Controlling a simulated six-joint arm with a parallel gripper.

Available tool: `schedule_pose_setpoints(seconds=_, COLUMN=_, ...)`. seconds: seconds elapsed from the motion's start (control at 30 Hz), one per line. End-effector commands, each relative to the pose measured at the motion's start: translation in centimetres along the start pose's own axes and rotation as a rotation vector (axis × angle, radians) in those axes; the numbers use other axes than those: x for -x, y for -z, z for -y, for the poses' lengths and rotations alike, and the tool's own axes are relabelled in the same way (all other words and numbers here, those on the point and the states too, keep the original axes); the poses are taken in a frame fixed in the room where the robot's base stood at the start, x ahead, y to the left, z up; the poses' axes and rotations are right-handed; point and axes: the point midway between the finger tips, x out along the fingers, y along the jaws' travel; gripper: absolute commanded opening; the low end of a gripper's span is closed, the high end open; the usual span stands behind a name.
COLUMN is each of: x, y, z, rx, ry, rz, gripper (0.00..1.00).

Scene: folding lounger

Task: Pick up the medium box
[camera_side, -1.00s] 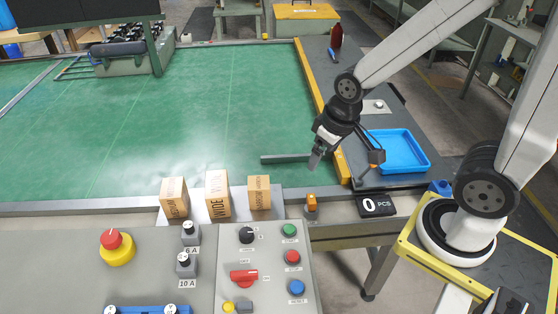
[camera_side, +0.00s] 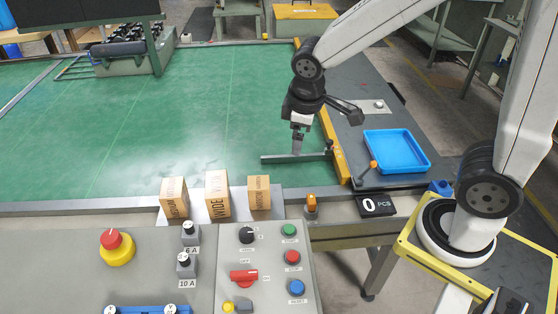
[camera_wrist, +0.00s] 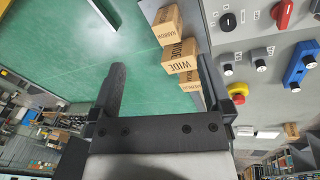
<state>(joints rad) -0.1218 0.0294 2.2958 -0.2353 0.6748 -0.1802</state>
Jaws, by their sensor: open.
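Three brown cardboard boxes stand in a row on a pale plate at the near edge of the green surface. The left box (camera_side: 174,198) has a label too small to read surely; the middle one (camera_side: 218,196) reads WIDE, and the right one (camera_side: 259,193) seems to read NARROW. In the wrist view, the NARROW box (camera_wrist: 168,25), WIDE box (camera_wrist: 180,56) and partly hidden third box (camera_wrist: 190,79) line up. The third is probably the medium box. My gripper (camera_side: 297,147) is open and empty, above the green surface, right of and behind the boxes.
A grey bar (camera_side: 282,159) lies on the green surface below my gripper. A control panel (camera_side: 205,245) with buttons is in front of the boxes. A blue tray (camera_side: 424,166) and a counter (camera_side: 376,206) reading 0 are at right. The green surface (camera_side: 190,110) behind the boxes is clear.

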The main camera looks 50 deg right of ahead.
Motion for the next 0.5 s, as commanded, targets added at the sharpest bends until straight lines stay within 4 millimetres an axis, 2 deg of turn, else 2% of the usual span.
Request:
schedule_pose_setpoints(seconds=0.27, x=-0.8, y=6.9, z=-0.3, rx=0.499, ry=-0.144, rz=0.106, gripper=1.0)
schedule_pose_setpoints(seconds=0.5, x=-1.5, y=13.7, z=0.6, rx=0.93, ry=-0.313, rz=0.222, gripper=1.0)
